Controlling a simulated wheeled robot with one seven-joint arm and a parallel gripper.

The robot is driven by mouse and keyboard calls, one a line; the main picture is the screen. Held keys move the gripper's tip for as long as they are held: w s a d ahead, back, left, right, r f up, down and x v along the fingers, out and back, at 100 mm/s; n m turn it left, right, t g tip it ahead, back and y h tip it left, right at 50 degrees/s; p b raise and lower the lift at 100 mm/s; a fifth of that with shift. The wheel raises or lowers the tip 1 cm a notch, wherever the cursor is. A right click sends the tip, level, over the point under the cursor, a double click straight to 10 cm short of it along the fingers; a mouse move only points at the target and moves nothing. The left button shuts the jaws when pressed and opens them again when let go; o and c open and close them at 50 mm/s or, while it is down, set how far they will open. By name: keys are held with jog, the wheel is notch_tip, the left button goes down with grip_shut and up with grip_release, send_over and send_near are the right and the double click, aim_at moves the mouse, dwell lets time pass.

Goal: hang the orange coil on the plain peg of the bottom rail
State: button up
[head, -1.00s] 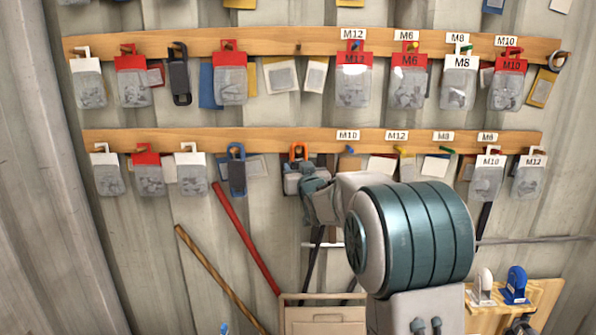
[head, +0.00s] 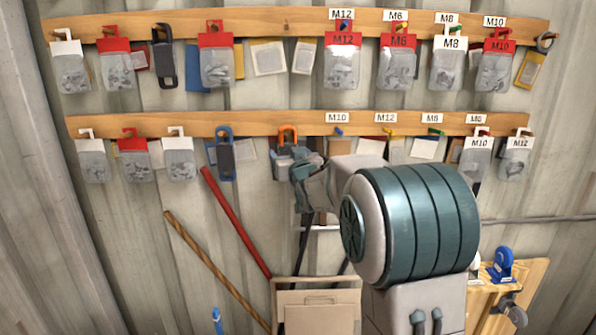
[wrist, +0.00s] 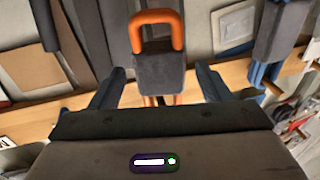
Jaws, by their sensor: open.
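The orange coil (head: 287,134) is at the bottom rail (head: 190,124), right of a blue coil (head: 225,152). Its orange loop shows against the rail, and my gripper hides its lower part. In the wrist view the coil (wrist: 157,22) has a dark grey band and stands between my spread fingers, with a gap on each side.
Bagged packs hang left and right on the bottom rail. Coloured pegs, including a blue one (head: 338,132), stick out under labels to the right. A red pole (head: 235,220) and a wooden pole (head: 215,270) lean below.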

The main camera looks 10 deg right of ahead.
jog(key=s+b, duration=0.4)
jog(key=s, duration=0.8)
jog(key=s+f+g, duration=0.5)
jog(key=s+f, duration=0.2)
jog(key=s, duration=0.3)
jog(key=s+f+g, duration=0.5)
jog(key=s+f, duration=0.2)
jog(key=s, duration=0.4)
jog(key=s+f+g+h, duration=0.1)
jog(key=s+f+g, duration=0.4)
jog(key=s, duration=0.5)
notch_tip(320, 180, down, 2)
jog(key=shift+s+a+f+m, duration=0.25)
jog(key=shift+s+a+m, duration=0.1)
jog(key=shift+a+m, duration=0.1)
